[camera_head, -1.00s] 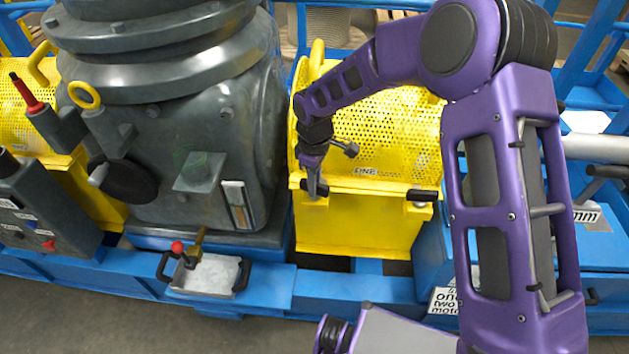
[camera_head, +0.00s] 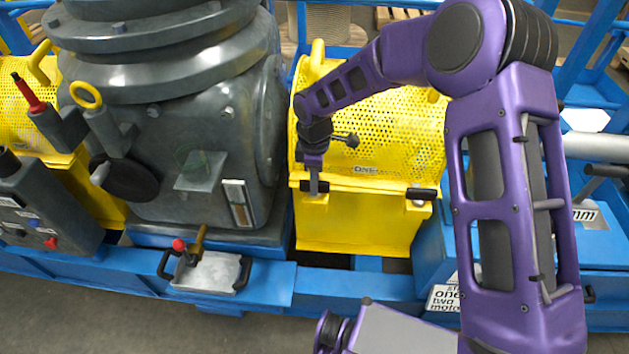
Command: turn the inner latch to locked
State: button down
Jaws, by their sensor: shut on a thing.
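The yellow perforated guard (camera_head: 375,130) marked "ONE" has two black latches along its front lip. My gripper (camera_head: 314,188) points down at the lip's left end, beside the grey gearbox. It is shut on the inner latch (camera_head: 324,187), a short black bar lying roughly along the lip. The fingers hide the middle of this latch, so its exact angle is hard to tell. The outer latch (camera_head: 422,193) lies across the lip at the right end, apart from my gripper.
The grey gearbox (camera_head: 210,150) stands close to the left of my gripper. A dark knob (camera_head: 352,141) sticks out just right of my wrist. A tray with a red-knobbed lever (camera_head: 205,272) sits lower left on the blue frame (camera_head: 330,290). Room in front of the guard is clear.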

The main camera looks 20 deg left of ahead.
jog(key=c, duration=0.8)
grip_release()
jog(key=shift+o, duration=0.2)
notch_tip(320, 180, up, 18)
jog(key=p, duration=0.1)
jog(key=shift+f, duration=0.25)
